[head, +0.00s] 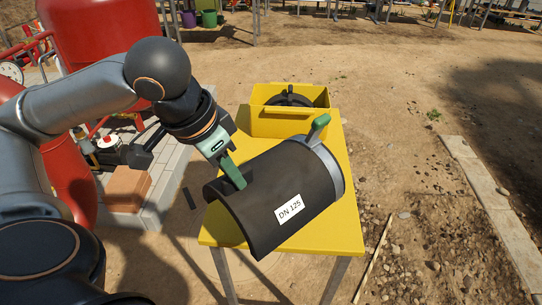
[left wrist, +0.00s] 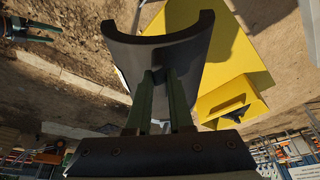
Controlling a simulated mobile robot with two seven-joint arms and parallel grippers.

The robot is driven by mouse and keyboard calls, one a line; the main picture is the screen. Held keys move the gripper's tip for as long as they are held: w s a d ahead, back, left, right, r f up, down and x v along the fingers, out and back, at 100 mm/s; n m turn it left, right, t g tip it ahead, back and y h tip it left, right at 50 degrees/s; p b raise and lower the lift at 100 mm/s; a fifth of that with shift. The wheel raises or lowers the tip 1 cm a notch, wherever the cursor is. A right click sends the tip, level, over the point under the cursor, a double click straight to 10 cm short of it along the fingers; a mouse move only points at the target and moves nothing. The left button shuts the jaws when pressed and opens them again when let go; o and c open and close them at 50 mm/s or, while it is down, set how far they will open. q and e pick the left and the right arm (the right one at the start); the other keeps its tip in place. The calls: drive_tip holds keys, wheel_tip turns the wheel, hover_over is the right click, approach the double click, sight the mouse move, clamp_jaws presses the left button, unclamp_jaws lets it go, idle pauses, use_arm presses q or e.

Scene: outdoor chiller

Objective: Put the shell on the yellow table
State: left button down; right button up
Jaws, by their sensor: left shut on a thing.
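The shell (head: 275,195) is a black half-cylinder with a white "DN 125" label and a grey band with a green handle at its far end. It lies over the yellow table (head: 338,232), its near left end past the table's edge; I cannot tell whether it rests on the top. My left gripper (head: 236,178) is shut on the shell from above. The left wrist view shows the shell's curved end (left wrist: 180,48) beyond the fingers (left wrist: 157,95) and the table (left wrist: 232,65) behind. A dark green-edged shape at its upper left looks like my right gripper (left wrist: 45,30), too small to judge.
A yellow bin (head: 290,122) with a dark round part (head: 288,98) inside stands at the table's back. A red tank (head: 100,40) and brown blocks (head: 127,188) are at the left. Bare ground lies right of the table, with a stone kerb (head: 490,205) beyond.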

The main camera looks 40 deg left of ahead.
sight(254, 162)
use_arm(q)
drive_tip(key=w+f, duration=0.1)
drive_tip(key=w, duration=0.1)
drive_tip(key=w+a+f+b, duration=0.1)
drive_tip(key=w+a+f, duration=0.1)
drive_tip(key=w, duration=0.1)
drive_tip(key=shift+w+a, duration=0.2)
drive_tip(key=shift+w, duration=0.15)
drive_tip(key=w+f, duration=0.1)
drive_tip(key=w+a+f+b, duration=0.1)
drive_tip(key=w+f, duration=0.1)
drive_tip(key=w+a+f, duration=0.1)
drive_tip(key=shift+w+f, duration=0.2)
drive_tip(key=shift+f, duration=0.2)
drive_tip(key=shift+w+f, duration=0.35)
drive_tip(key=shift+w+a+f+b, duration=0.15)
drive_tip(key=shift+w+f+b, duration=0.1)
drive_tip(key=shift+f+b, duration=0.1)
wheel_tip(254, 162, down, 3)
drive_tip(key=shift+r+b, duration=0.15)
drive_tip(key=shift+b, duration=0.15)
drive_tip(key=shift+f, duration=0.2)
use_arm(e)
drive_tip(key=shift+a+f, duration=0.35)
drive_tip(key=shift+f, duration=0.5)
use_arm(q)
drive_tip(key=shift+f, duration=0.1)
use_arm(e)
drive_tip(key=shift+r, duration=0.1)
